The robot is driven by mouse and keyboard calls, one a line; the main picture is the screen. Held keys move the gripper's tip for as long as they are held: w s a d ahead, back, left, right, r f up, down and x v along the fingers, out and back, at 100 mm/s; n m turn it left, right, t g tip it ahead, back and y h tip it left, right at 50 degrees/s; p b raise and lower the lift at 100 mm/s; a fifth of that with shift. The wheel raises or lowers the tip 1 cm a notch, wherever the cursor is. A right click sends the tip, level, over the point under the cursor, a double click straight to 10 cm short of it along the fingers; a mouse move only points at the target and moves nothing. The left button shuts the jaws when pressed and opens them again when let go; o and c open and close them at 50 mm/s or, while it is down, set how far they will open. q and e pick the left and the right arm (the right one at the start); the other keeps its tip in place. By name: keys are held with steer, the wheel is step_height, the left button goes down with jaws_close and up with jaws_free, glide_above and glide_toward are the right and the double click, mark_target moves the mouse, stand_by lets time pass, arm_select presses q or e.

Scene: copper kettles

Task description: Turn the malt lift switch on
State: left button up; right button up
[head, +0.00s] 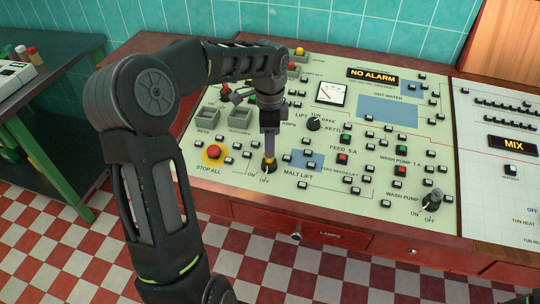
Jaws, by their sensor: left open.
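My right gripper is not in view.
A red stop button (214,152) on a yellow disc lies left of the switch. A wash pump switch (433,200) stands at the panel's lower right. A "NO ALARM" display (373,76) is lit at the back. Small push buttons surround the switch. A red drawer (310,232) is below.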

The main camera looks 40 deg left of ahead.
arm_select(q)
step_height(320, 180, down, 6)
steer(key=shift+f+p, duration=0.15)
steer(key=shift+p, duration=0.15)
steer(key=shift+c, duration=0.2)
jaws_close()
